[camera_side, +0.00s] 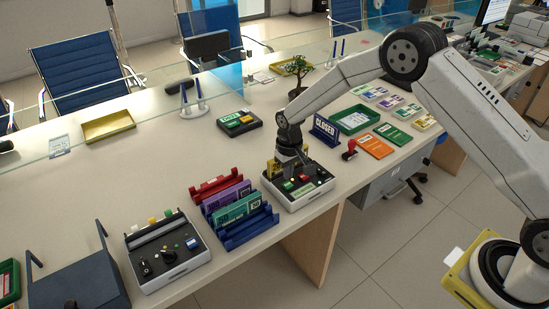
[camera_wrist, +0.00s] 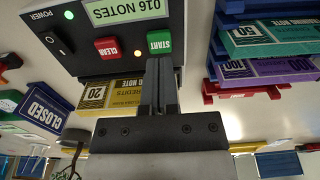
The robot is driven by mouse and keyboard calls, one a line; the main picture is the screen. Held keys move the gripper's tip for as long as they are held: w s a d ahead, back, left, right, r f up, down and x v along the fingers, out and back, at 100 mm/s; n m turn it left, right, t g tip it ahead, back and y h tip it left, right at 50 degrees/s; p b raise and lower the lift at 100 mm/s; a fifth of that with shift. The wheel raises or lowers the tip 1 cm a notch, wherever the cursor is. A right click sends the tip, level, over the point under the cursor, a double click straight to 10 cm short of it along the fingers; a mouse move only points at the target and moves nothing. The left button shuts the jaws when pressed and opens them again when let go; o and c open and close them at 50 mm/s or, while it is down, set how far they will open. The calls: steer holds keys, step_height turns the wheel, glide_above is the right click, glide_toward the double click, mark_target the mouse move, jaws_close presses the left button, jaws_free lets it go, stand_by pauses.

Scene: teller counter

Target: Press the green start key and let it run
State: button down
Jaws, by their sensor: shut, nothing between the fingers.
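The note-counting machine (camera_side: 310,193) stands near the counter's front edge, below my gripper. In the wrist view its green START key (camera_wrist: 159,42) sits beside the red CLEAR key (camera_wrist: 107,48), near a display (camera_wrist: 112,11) reading "016 NOTES". My gripper (camera_wrist: 161,60) is shut and empty. Its fingertips overlap the near edge of the START key in the wrist view; I cannot tell whether they touch it. A yellow 20-credit note (camera_wrist: 110,96) shows at the machine. In the side view my gripper hangs over the machine, its fingertips hard to make out.
A CLOSED sign (camera_side: 325,130) and a red-handled stamp (camera_side: 350,150) are to the right. A black-knobbed device (camera_side: 167,250) stands further left.

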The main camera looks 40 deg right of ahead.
mark_target(291, 185)
steer(key=shift+r, duration=3)
steer(key=s+d+r+t, duration=0.1)
steer(key=s+r, duration=0.1)
steer(key=s, duration=0.6)
steer(key=s+d+r, duration=0.2)
steer(key=s+r, duration=0.1)
steer(key=s, duration=0.5)
steer(key=s+d+r+t, duration=0.1)
steer(key=s+d+r, duration=0.1)
steer(key=s, duration=0.6)
steer(key=shift+s+d+r+t, duration=0.15)
steer(key=shift+s+r+t, duration=0.15)
steer(key=shift+r, duration=0.15)
